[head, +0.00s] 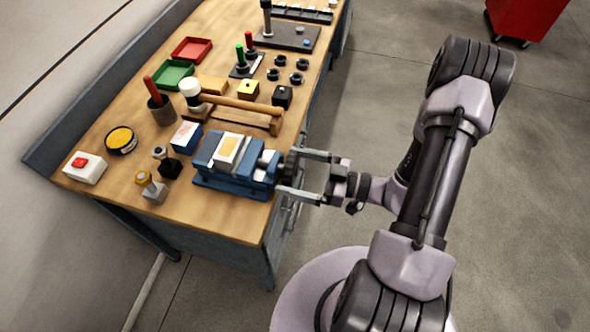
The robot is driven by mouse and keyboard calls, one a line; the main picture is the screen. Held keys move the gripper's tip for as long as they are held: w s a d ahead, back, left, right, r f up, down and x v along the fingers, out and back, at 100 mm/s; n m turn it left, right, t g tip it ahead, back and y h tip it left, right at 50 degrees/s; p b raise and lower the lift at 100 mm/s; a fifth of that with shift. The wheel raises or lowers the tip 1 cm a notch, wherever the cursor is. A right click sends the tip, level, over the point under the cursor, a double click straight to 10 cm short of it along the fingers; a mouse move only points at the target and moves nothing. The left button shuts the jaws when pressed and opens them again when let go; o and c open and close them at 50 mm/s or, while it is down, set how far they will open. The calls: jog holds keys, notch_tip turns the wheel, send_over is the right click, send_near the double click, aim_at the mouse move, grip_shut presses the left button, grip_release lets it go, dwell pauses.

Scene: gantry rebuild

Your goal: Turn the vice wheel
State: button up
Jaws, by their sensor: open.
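The blue vice (228,180) stands near the front corner of the wooden bench, with a pale block with a yellow patch (229,151) at its jaws. The dark vice wheel (288,165) is on the vice's right end, at the bench edge. My gripper (281,171) reaches in from the right with its two fingers spread. One finger is on the far side of the wheel and one on the near side, so the wheel sits between the fingertips. I cannot tell whether either finger touches it.
A wooden mallet (232,102) lies behind the vice on the workbench (130,170). A white box with a red button (85,167) and a yellow-topped tin (121,140) are to the left. Red (192,49) and green (171,75) trays lie farther back.

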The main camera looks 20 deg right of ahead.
jog(key=c, duration=1.4)
